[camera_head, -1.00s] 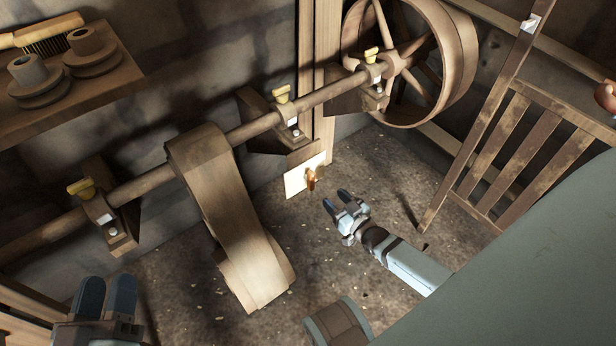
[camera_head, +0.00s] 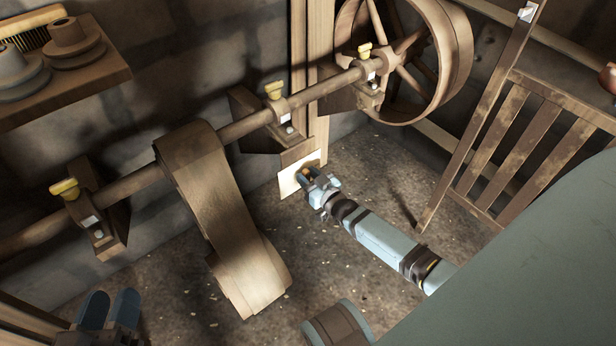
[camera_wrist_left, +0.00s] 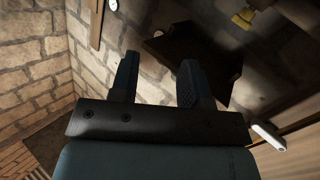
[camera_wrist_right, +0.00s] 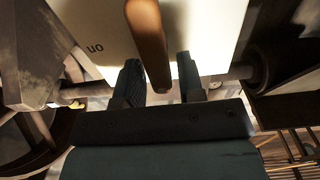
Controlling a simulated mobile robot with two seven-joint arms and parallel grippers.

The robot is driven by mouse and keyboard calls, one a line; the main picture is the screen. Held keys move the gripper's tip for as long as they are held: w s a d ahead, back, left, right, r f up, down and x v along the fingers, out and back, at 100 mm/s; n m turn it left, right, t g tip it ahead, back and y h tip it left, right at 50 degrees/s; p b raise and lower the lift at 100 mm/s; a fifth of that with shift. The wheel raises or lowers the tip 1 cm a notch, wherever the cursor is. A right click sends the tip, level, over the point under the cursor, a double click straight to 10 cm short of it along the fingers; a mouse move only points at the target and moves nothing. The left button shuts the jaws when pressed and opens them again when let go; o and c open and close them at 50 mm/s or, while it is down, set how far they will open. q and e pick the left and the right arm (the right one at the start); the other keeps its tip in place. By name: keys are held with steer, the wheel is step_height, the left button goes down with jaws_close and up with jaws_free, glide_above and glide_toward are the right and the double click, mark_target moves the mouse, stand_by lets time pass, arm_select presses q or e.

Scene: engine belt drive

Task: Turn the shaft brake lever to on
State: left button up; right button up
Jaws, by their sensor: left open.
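The shaft brake lever (camera_wrist_right: 148,40) is a brown-orange handle on a pale plate (camera_wrist_right: 95,22). In the right wrist view its end lies between the fingers of my right gripper (camera_wrist_right: 160,86), with gaps visible on both sides. That gripper is open around the lever's end. The plate shows the upside-down word "on" left of the lever. In the head view the plate (camera_head: 290,184) is low on the wooden post, and my right gripper (camera_head: 318,184) covers most of the lever. My left gripper (camera_head: 109,310) is open and empty at the lower left; it also shows in the left wrist view (camera_wrist_left: 157,80).
The line shaft (camera_head: 240,128) with yellow-topped bearings runs above the plate. A wide belt (camera_head: 215,210) hangs left of it, and a large spoked wheel (camera_head: 455,55) stands at the upper right. A wooden slatted frame (camera_head: 530,140) stands right of my right arm.

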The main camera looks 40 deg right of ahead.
jaws_close()
arm_select(q)
steer(key=shift+r, duration=0.1)
